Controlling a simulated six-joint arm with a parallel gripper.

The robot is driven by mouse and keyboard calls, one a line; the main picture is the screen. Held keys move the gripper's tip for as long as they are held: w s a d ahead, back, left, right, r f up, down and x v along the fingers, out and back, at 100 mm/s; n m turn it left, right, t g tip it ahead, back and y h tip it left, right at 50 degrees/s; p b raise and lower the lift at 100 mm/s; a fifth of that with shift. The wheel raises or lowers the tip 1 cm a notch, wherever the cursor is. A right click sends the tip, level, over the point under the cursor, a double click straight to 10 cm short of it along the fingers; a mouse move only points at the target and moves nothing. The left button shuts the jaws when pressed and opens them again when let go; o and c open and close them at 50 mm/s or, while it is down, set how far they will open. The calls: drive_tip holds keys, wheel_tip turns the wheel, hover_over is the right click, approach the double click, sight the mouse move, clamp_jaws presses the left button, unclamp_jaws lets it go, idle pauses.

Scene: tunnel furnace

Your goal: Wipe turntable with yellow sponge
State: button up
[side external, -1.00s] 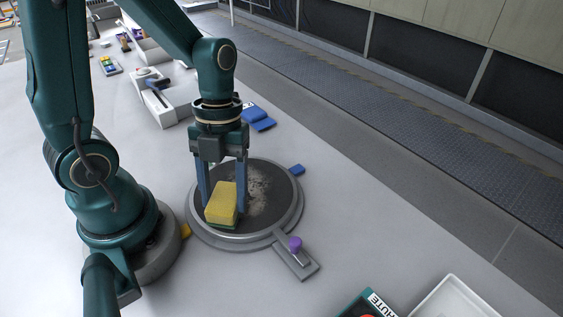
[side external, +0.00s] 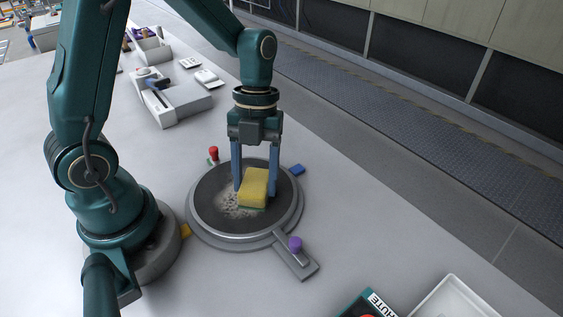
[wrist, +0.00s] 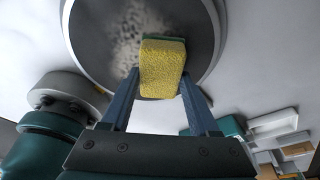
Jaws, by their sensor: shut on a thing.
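The yellow sponge (side external: 254,187) with a green underside is held between the two blue fingers of my gripper (side external: 254,188). It is over the right part of the round dark turntable (side external: 210,205), low at its surface; I cannot tell for certain whether it touches. A pale speckled dirt patch (side external: 235,207) shows on the turntable, left of the sponge and partly hidden by it. In the wrist view the sponge (wrist: 162,68) sits between the fingertips, with the pale patch (wrist: 130,30) beyond and left of it.
A lever with a purple knob (side external: 295,244) sticks out at the turntable's front right. A red knob (side external: 213,153) and a blue tab (side external: 297,170) stand at its rim. A grey tool holder (side external: 170,100) is at the back left. A white tray (side external: 455,298) lies at the front right.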

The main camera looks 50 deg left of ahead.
drive_tip(key=shift+w, duration=2.2)
drive_tip(key=shift+a+f, duration=0.1)
drive_tip(key=shift+a, duration=1)
drive_tip(key=shift+s, duration=4.1)
drive_tip(key=shift+s, duration=1.65)
drive_tip(key=shift+a+f, duration=0.1)
drive_tip(key=shift+a, duration=1.05)
drive_tip(key=shift+w, duration=0.6)
drive_tip(key=shift+c, duration=0.7)
drive_tip(key=shift+w, duration=5.15)
drive_tip(key=shift+r, duration=0.2)
